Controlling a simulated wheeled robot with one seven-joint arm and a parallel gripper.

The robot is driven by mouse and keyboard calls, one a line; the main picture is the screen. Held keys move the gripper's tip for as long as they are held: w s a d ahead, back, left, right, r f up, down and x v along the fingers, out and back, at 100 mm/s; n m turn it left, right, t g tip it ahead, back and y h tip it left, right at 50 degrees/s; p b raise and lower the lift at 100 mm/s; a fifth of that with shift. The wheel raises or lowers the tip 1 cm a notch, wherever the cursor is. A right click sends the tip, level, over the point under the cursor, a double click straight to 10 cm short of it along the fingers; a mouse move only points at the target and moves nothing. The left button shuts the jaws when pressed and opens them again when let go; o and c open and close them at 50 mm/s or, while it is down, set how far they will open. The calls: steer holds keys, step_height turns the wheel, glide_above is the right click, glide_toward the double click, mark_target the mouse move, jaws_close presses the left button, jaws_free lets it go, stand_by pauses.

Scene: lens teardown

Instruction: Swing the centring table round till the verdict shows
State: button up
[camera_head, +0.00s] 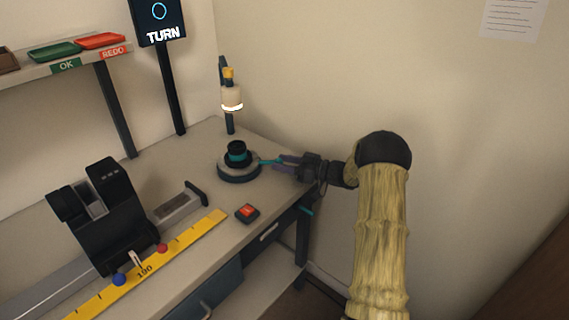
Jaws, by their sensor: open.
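The centring table (239,173) is a round grey and dark disc on the bench, towards its far right corner. A black piece with a teal band (236,152) stands upright on it. A teal handle (268,162) sticks out from its right side. My gripper (278,163) is open at the handle, coming from the right; I cannot tell whether the fingers touch it. The display (159,22) on a dark post reads "TURN" under a blue ring.
A lamp-like post (231,98) stands behind the centring table. A red button box (247,213) sits in front of it. A yellow ruler (190,238) and a black device (105,215) occupy the left. Green OK (54,51) and red REDO (100,41) trays sit on a shelf.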

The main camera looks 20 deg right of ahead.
steer(key=p+v, duration=0.1)
steer(key=v, duration=1.6)
steer(key=shift+d, duration=0.15)
